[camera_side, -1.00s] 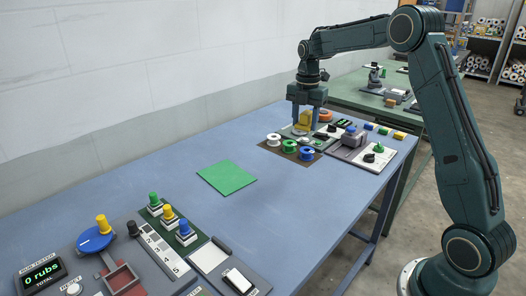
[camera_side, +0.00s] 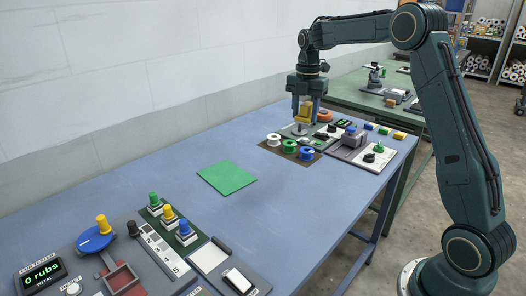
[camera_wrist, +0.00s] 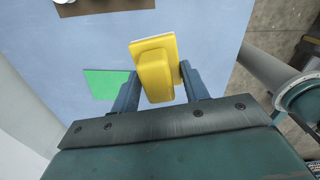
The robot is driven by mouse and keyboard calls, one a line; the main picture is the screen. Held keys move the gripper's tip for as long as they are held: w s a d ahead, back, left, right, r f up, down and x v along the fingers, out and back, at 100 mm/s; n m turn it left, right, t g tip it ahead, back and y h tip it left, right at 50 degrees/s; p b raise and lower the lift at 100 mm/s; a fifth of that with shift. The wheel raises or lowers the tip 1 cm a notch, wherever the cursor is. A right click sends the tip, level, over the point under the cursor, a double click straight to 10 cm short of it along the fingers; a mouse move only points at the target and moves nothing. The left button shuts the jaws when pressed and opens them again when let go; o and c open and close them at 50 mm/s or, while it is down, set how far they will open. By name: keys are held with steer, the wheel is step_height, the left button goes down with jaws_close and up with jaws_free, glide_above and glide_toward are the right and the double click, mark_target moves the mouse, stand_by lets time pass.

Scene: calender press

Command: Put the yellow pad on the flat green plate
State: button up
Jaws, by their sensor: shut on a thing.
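The yellow pad (camera_side: 305,108) is between the fingers of my gripper (camera_side: 304,112), which is shut on it. In the side view the pad hangs above the small press station at the far end of the blue table. In the wrist view the yellow pad (camera_wrist: 157,70) fills the space between the fingers of my gripper (camera_wrist: 157,82). The flat green plate (camera_side: 227,177) lies bare on the middle of the blue table, to the left of and nearer the camera than my gripper. The plate (camera_wrist: 106,84) shows partly behind the left finger in the wrist view.
A brown board (camera_side: 272,148) with white, green and blue spools lies below my gripper. A grey press station (camera_side: 347,153) stands to its right. Several buttons and a rub tester (camera_side: 42,275) fill the near left. The blue table (camera_side: 290,195) is clear around the plate.

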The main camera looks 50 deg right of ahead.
steer(key=w+a+m, duration=0.1)
steer(key=w+a, duration=0.7)
steer(key=a, duration=0.1)
steer(key=m, duration=0.1)
glide_above(236, 184)
step_height(236, 184, down, 15)
steer(key=shift+r, duration=0.1)
stand_by(0.4)
steer(key=shift+f, duration=2.2)
steer(key=shift+f, duration=0.15)
steer(key=o, duration=1)
